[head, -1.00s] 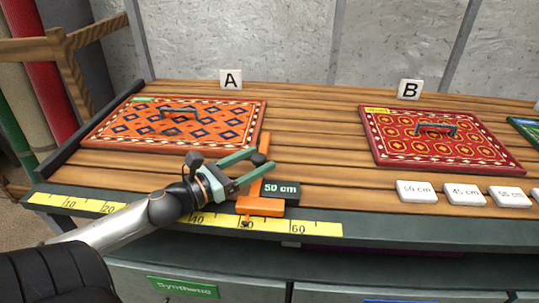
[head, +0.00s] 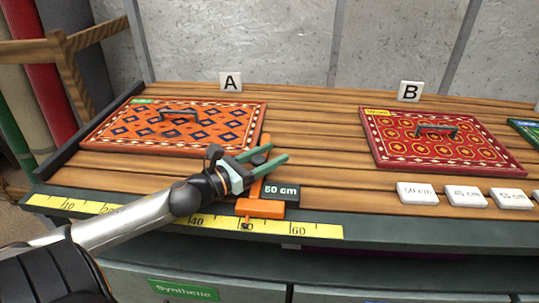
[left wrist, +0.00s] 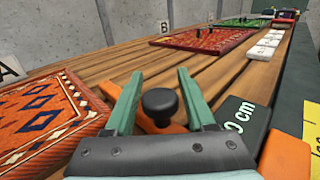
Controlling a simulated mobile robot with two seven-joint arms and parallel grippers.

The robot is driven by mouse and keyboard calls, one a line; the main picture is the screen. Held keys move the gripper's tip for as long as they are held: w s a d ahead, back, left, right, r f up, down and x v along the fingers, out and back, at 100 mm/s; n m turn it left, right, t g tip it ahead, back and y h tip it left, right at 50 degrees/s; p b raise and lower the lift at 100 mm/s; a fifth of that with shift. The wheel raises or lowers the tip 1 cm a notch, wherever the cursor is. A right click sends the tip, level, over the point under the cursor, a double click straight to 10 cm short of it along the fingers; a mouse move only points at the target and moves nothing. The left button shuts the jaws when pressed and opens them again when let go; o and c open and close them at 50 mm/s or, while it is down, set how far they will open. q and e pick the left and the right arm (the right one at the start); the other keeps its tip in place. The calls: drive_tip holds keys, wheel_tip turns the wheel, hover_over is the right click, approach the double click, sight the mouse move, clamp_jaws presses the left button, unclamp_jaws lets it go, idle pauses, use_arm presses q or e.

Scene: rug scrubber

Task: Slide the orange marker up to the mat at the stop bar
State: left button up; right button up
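The orange marker (head: 260,208) sits across the front ruler, with a dark "50 cm" plate (head: 281,192) and an orange bar reaching back to the right edge of mat A. Mat A (head: 140,148), orange with blue diamonds and a handle, lies at the left beside the dark stop bar (head: 60,148). I cannot tell whether bar and mat touch. My left gripper (head: 279,156) is open over the marker's bar. In the left wrist view, its green fingers (left wrist: 156,98) stand apart on either side of the marker's black knob (left wrist: 160,104). My right gripper is not in view.
The yellow ruler (head: 318,230) runs along the bench's front edge. Red mat B (head: 440,150) lies at the right, with white number tiles (head: 416,193) in front of it. The planks (head: 320,150) between the mats are clear.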

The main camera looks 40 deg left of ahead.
use_arm(q)
drive_tip(key=c, duration=0.8)
drive_tip(key=shift+s+a+r+p, duration=0.1)
drive_tip(key=shift+s+a+p, duration=0.1)
drive_tip(key=shift+a+p, duration=0.2)
drive_tip(key=shift+s+a, duration=0.1)
drive_tip(key=o, duration=1.1)
drive_tip(key=shift+s, duration=0.15)
drive_tip(key=p+v, duration=0.1)
drive_tip(key=v, duration=1.1)
drive_tip(key=shift+s, duration=0.15)
